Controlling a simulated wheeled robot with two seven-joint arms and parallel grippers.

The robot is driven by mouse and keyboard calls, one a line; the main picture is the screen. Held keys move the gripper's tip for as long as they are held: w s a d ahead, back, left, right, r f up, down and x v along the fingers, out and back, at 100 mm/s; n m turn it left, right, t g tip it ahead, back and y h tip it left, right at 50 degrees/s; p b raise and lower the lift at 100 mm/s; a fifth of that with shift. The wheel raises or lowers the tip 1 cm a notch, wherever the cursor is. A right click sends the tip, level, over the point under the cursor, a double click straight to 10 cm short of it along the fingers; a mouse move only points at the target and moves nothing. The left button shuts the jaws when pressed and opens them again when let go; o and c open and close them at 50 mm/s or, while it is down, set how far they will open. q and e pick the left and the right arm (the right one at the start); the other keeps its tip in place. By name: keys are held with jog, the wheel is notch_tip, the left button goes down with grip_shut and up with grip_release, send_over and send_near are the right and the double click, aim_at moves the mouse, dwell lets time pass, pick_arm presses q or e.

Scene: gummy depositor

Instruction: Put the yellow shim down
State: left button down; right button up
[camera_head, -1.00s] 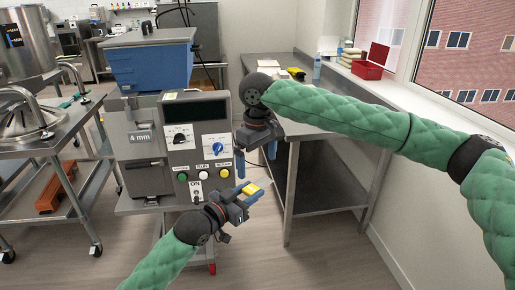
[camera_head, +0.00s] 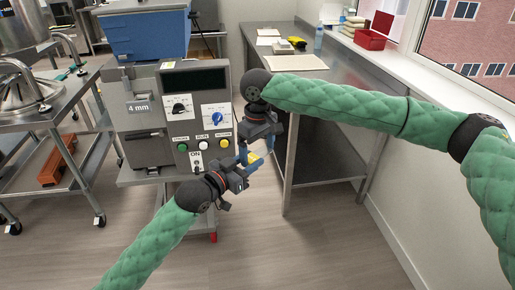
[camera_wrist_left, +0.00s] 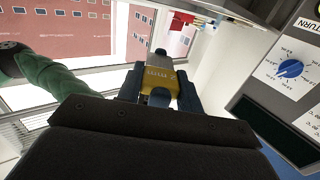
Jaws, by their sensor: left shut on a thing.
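My left gripper (camera_head: 245,168) is shut on the yellow shim (camera_head: 253,157) and holds it in the air in front of the depositor's right side. In the left wrist view the shim (camera_wrist_left: 158,78) sits between the dark fingers, with a "2 mm" label on its yellow part and a grey end beyond. My right gripper (camera_head: 256,150) points down from above, its blue fingers apart and close to the shim. The head view does not show clearly whether they touch it.
The depositor (camera_head: 180,120) with its blue hopper (camera_head: 145,38) stands at left. A red bin (camera_head: 371,39) is on the sill.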

pick_arm(q)
jog(key=c, duration=0.9)
grip_release()
jog(key=shift+o, duration=0.2)
